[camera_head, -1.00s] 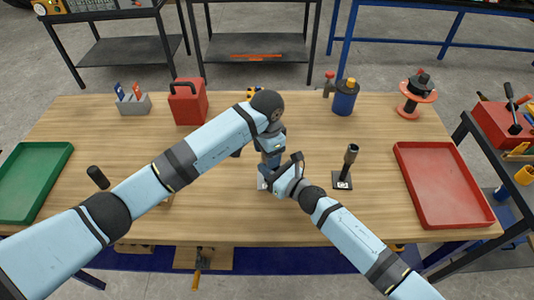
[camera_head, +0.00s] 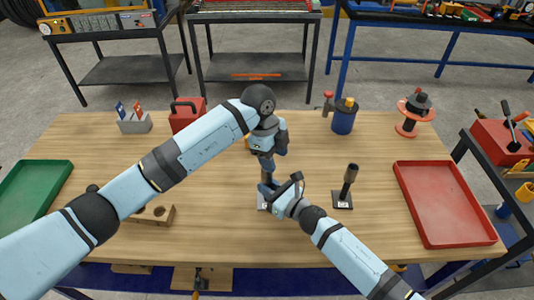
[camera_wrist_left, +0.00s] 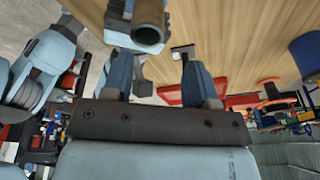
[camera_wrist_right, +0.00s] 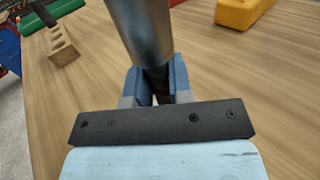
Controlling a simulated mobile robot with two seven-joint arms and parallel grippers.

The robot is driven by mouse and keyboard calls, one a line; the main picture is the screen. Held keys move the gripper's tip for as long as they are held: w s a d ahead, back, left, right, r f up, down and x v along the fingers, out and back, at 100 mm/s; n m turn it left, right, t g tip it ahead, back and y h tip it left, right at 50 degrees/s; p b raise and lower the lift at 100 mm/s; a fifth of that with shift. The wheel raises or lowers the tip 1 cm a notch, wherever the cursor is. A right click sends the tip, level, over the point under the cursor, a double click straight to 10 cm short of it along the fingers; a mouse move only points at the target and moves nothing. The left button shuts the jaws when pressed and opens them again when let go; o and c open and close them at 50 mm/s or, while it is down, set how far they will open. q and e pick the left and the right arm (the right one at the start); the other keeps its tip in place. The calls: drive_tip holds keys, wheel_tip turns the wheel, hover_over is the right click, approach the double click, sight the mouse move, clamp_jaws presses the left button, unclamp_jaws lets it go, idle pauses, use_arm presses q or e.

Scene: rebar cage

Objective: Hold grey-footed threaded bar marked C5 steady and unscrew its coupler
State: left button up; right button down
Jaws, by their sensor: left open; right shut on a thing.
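My left gripper (camera_head: 266,160) points down above the bar's top, its fingers apart. In the left wrist view the coupler (camera_wrist_left: 150,33), a grey-brown tube, shows its open end close to those open fingers. My right gripper (camera_head: 281,189) is shut on the threaded bar low down, near its foot (camera_head: 262,204). In the right wrist view the shiny grey coupler (camera_wrist_right: 142,28) rises just above the right fingers, with a dark piece of the bar (camera_wrist_right: 156,78) between them. In the head view the grippers hide most of the bar, and its marking is not readable.
Another upright bar with a coupler (camera_head: 349,180) stands right of my right gripper. A red tray (camera_head: 452,239) is at the right and a green tray (camera_head: 30,190) at the left. A wooden block with holes (camera_head: 152,216) lies at the front left. A red box (camera_head: 187,117) stands behind.

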sight(267, 175)
use_arm(q)
drive_tip(key=m, duration=1.7)
drive_tip(key=shift+s+a+r+m+y, duration=0.1)
drive_tip(key=shift+a+r+m+y, duration=0.1)
drive_tip(key=shift+r+m+y, duration=0.15)
drive_tip(key=m, duration=0.6)
drive_tip(key=shift+a+m+t+y, duration=0.1)
drive_tip(key=shift+m+t+y, duration=0.15)
drive_tip(key=shift+m+t, duration=0.1)
drive_tip(key=m, duration=1.1)
drive_tip(key=shift+s+a+r+y, duration=0.1)
drive_tip(key=shift+a+r+y, duration=0.05)
drive_tip(key=shift+a+y, duration=0.15)
drive_tip(key=m, duration=0.6)
drive_tip(key=shift+a, duration=0.15)
drive_tip(key=m, duration=0.6)
drive_tip(key=shift+a+y, duration=0.15)
drive_tip(key=shift+y, duration=0.25)
drive_tip(key=shift+f, duration=3.9)
